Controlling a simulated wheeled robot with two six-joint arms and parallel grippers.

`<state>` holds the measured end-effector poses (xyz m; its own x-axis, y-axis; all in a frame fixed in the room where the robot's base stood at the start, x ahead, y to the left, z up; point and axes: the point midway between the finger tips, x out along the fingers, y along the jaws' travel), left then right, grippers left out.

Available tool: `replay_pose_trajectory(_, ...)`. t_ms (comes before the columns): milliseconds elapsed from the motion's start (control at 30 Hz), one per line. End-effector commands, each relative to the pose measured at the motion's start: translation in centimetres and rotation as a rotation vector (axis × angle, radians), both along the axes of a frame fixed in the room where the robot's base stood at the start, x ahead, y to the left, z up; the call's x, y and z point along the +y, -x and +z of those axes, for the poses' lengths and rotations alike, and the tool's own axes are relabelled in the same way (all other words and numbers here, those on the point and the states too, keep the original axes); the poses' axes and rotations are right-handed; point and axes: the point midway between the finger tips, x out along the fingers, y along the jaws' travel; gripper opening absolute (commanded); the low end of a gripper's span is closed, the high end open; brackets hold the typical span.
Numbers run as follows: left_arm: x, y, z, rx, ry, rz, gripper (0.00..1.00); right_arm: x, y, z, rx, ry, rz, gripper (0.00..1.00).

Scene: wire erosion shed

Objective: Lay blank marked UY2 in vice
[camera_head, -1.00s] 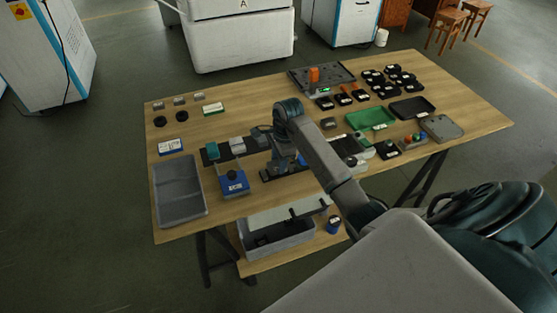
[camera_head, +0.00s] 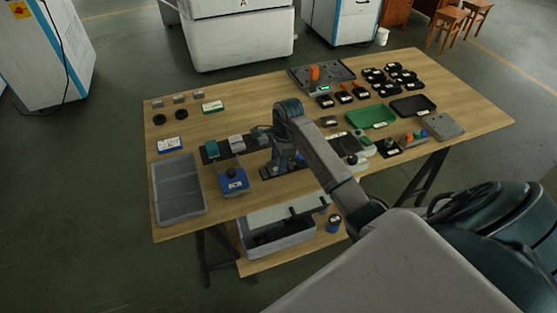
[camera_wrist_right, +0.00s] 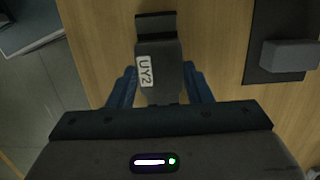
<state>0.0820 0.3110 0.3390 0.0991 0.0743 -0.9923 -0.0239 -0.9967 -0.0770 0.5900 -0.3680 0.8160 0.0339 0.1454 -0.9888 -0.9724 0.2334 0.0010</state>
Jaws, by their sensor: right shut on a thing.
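The blank marked UY2 (camera_wrist_right: 158,82) is a dark grey block with a white label, seen in the right wrist view. It sits between the blue fingers of my right gripper (camera_wrist_right: 160,88), which is shut on it. A darker stepped piece (camera_wrist_right: 155,24) lies directly beyond the blank; I cannot tell whether it is part of the blank or a separate thing. In the head view my right gripper (camera_head: 285,165) is over the front middle of the table, and the arm hides much of it. I cannot clearly identify the vice. My left gripper is not in view.
A grey block on a black plate (camera_wrist_right: 290,55) lies to the right in the wrist view. In the head view, a grey tray (camera_head: 180,205) and a blue labelled block (camera_head: 233,182) stand left of the gripper. A green tray (camera_head: 371,117) and several black pieces lie to the right.

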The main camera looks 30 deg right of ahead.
Motion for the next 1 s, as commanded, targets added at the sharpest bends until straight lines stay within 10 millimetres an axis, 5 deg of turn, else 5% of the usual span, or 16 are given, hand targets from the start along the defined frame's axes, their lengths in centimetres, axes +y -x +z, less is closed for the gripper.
replay_pose_trajectory(300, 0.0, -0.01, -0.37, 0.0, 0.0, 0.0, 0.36, 0.0, -0.04, -0.35, -0.001, 0.0, 0.0, 0.09)
replay_pose_trajectory(333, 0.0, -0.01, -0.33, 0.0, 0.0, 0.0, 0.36, 0.01, -0.04, -0.3, -0.001, 0.0, 0.001, 0.49)
replay_pose_trajectory(433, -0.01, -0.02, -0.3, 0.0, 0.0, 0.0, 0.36, 0.01, -0.03, -0.29, -0.001, 0.0, 0.0, 0.69)
replay_pose_trajectory(667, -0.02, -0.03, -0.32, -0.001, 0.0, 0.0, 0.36, 0.0, 0.03, -0.43, 0.001, 0.0, 0.0, 0.73)
replay_pose_trajectory(767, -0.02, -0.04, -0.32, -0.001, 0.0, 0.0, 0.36, 0.0, 0.03, -0.42, 0.001, 0.0, 0.0, 0.89)
replay_pose_trajectory(1000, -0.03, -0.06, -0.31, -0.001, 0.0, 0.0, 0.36, 0.01, 0.01, -0.36, 0.0, 0.0, 0.0, 0.89)
